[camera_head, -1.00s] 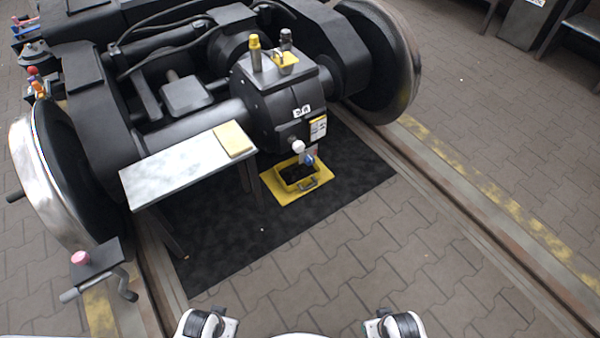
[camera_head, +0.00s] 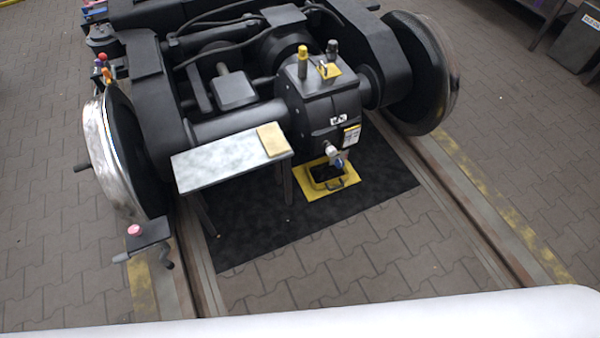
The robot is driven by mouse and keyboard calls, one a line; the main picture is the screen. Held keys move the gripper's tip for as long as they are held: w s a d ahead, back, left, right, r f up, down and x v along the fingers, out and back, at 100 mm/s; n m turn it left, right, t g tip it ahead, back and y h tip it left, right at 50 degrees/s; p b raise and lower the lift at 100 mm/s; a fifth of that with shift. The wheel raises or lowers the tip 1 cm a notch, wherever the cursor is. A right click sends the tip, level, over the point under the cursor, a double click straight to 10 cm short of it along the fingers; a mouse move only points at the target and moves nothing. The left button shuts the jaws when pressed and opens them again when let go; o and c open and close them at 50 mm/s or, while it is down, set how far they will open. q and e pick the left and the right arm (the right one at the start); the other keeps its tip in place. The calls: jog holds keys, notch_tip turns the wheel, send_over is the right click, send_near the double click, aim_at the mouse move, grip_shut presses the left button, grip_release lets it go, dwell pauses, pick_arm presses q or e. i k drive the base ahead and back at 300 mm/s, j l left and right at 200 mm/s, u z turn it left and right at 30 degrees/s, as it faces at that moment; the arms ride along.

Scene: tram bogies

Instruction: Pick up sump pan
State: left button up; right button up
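Neither gripper shows in the head view. A white rounded surface, likely part of my own body, fills the bottom edge. Nothing of mine touches the pan.
A small table (camera_head: 222,160) with a yellow pad (camera_head: 272,139) stands left of the pan. Wheels (camera_head: 428,75) flank the bogie. A rail (camera_head: 470,215) runs along the right. The mat (camera_head: 265,240) in front is clear.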

aim_at(321, 175)
jog(key=i+l+u, duration=0.15)
jog(key=l+u, duration=0.2)
jog(key=i+l+u, duration=0.1)
jog(key=l+u, duration=0.25)
jog(key=l, duration=0.2)
jog(key=l+u, duration=0.4)
jog(key=l, duration=0.1)
